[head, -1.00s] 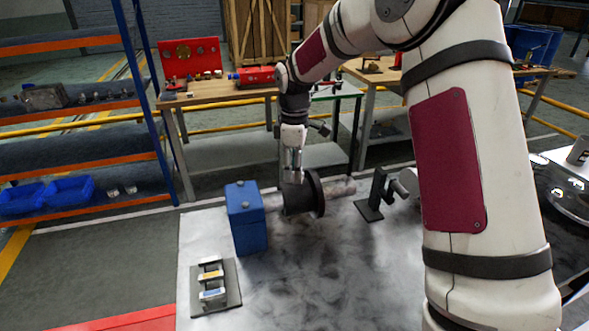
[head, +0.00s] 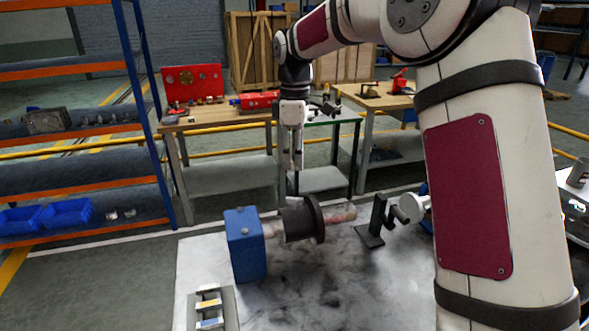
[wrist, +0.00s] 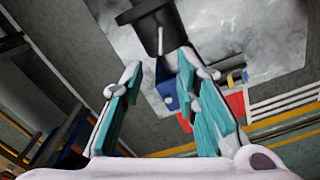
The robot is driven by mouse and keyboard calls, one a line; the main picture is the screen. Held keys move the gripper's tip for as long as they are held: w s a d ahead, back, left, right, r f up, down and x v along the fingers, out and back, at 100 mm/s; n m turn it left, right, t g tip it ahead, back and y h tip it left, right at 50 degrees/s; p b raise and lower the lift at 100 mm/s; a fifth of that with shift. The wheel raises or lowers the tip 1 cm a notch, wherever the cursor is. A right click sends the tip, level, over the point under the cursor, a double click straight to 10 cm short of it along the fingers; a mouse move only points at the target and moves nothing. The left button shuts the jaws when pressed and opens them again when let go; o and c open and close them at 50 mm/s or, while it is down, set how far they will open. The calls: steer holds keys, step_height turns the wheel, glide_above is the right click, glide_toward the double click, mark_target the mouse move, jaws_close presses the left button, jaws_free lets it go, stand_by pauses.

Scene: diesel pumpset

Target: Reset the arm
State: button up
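My arm (head: 490,190) reaches over the bench from the right in the head view. My gripper (head: 294,168) hangs fingers down above the pumpset's dark hub and black wheel (head: 316,219), clear of them. In the wrist view my gripper (wrist: 160,105) has its two teal-padded fingers spread apart, with nothing seen held between them. The dark hub (wrist: 155,25) shows beyond the fingertips at the top. The blue block (head: 245,246) stands left of the hub, joined to it by a shaft.
The pale bench top (head: 330,285) carries a black bracket (head: 375,222) and a small plate with latches (head: 210,308). Behind are wooden tables (head: 215,112) with red parts. A blue-orange shelf rack (head: 80,130) stands left. The air around my gripper looks free.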

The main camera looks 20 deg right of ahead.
steer(key=shift+r, duration=0.25)
steer(key=s+r+m+t+h, duration=0.1)
steer(key=s+r+m, duration=0.25)
steer(key=s, duration=0.55)
steer(key=s+r+m+t, duration=0.25)
steer(key=s+r, duration=0.25)
steer(key=s, duration=0.4)
steer(key=s+f+m+t, duration=0.1)
steer(key=s+f+m, duration=0.1)
steer(key=s, duration=0.6)
steer(key=s+f+m+y, duration=0.1)
steer(key=s+f+m, duration=0.2)
steer(key=s, duration=0.5)
steer(key=shift+s+d+m+t, duration=0.15)
steer(key=shift+s+m+t, duration=0.15)
steer(key=shift+m, duration=0.6)
